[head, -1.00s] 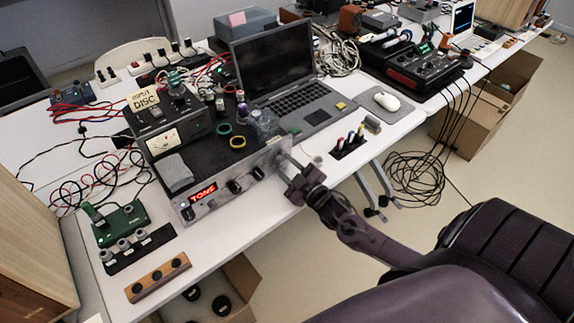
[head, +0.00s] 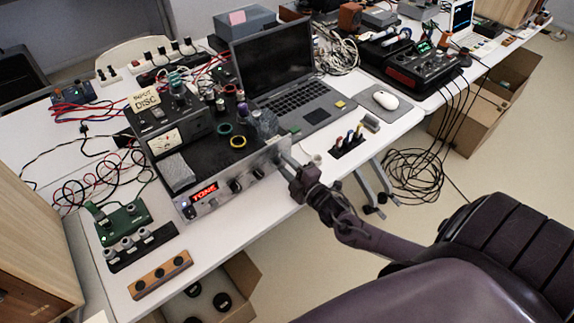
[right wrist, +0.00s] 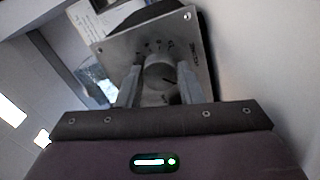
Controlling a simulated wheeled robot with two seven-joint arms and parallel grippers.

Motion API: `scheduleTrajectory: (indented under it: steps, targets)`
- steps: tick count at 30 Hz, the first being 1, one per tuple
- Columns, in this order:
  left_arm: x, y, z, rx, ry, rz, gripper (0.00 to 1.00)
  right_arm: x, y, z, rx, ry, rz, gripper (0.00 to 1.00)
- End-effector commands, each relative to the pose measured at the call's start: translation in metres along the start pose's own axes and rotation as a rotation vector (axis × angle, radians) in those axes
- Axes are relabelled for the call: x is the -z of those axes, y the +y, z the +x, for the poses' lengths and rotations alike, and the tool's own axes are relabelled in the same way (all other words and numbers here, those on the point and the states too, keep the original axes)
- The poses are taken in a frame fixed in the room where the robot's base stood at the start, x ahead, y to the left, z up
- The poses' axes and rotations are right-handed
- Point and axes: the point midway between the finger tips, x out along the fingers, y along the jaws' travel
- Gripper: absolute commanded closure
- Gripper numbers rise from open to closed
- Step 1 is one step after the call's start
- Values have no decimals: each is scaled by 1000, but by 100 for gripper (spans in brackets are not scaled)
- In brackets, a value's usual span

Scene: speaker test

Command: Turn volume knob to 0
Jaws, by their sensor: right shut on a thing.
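My right gripper (head: 284,160) is at the right end of this panel. In the right wrist view, my right gripper (right wrist: 158,82) has a finger on each side of a round silver knob (right wrist: 159,70) and is shut on it. The knob carries a dark pointer line. In the head view the knob is hidden by the gripper. My left gripper is not in view.
An open laptop (head: 300,103) stands behind the amplifier. A white mouse (head: 385,100) and a holder with colored plugs (head: 348,143) are to the right. A green device (head: 122,222) and a wooden strip (head: 160,275) lie at the left. Floor cables lie right of the table.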

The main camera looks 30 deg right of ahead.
Motion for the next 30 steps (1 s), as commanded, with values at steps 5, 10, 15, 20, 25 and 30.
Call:
scheduleTrajectory:
  steps: [5,10,15,20,25,30]
  targets:
    - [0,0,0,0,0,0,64,1,0,0,1,2,-18,89]
    - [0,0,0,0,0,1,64,1,-1,0,2,2,-19,89]
    - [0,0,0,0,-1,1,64,1,-1,0,2,2,-19,89]
    - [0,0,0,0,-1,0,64,1,-1,0,1,1,-18,47]
    - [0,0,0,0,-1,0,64,0,0,0,1,1,-18,45]
    - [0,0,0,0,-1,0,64,0,-1,-3,2,0,-18,45]
